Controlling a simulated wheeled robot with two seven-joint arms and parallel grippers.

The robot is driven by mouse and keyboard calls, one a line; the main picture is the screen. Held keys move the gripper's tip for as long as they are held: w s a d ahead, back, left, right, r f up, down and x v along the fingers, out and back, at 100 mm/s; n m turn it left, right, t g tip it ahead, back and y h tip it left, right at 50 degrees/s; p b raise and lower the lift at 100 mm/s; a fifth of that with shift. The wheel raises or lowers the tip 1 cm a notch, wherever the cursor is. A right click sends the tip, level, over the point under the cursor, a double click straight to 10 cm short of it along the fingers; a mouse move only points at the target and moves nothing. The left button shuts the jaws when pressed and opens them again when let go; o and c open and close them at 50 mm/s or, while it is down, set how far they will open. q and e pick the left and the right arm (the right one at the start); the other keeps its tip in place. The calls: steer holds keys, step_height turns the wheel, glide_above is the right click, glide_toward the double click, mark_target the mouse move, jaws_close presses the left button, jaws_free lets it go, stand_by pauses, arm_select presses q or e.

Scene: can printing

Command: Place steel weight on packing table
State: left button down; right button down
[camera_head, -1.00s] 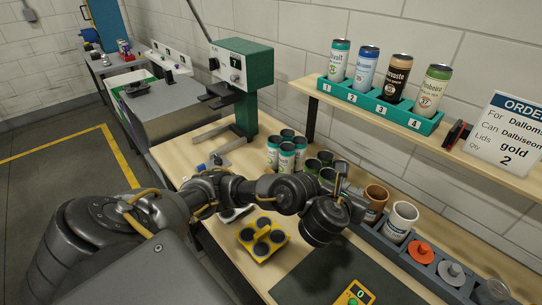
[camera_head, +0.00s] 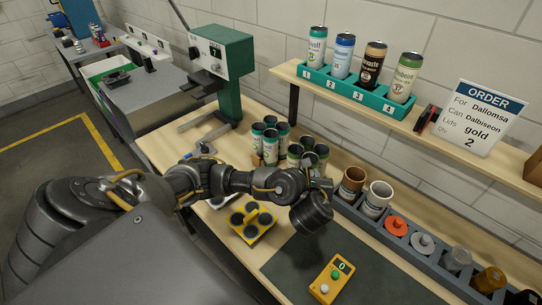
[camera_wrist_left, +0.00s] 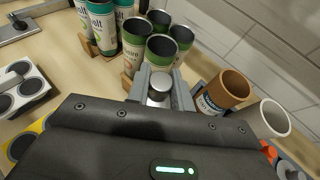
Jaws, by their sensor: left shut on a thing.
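A small grey metal cylinder, which looks like the steel weight (camera_wrist_left: 159,85), sits between the fingers of my left gripper (camera_wrist_left: 157,82) in the left wrist view. My left gripper is shut on it, beside the green-banded open cans. In the head view my left gripper (camera_head: 314,182) is over the wooden worktable (camera_head: 160,147), and the weight is hidden by my wrist. Which surface is the packing table is not labelled. My right gripper is not in view.
Green-banded cans (camera_wrist_left: 136,37) stand close to the gripper. Brown and white cups (camera_head: 376,197) and lids fill a grey rack at right. The dark mat (camera_head: 290,262) has bare room.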

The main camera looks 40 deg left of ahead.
arm_select(q)
steer(key=a+f+b, duration=0.8)
steer(key=a+b, duration=0.4)
steer(key=shift+w+f, duration=0.15)
steer(key=shift+w, duration=0.1)
steer(key=f+b, duration=0.1)
steer(key=a+f+b, duration=0.1)
steer(key=f, duration=0.1)
steer(key=shift+f, duration=0.55)
steer(key=shift+r, duration=0.1)
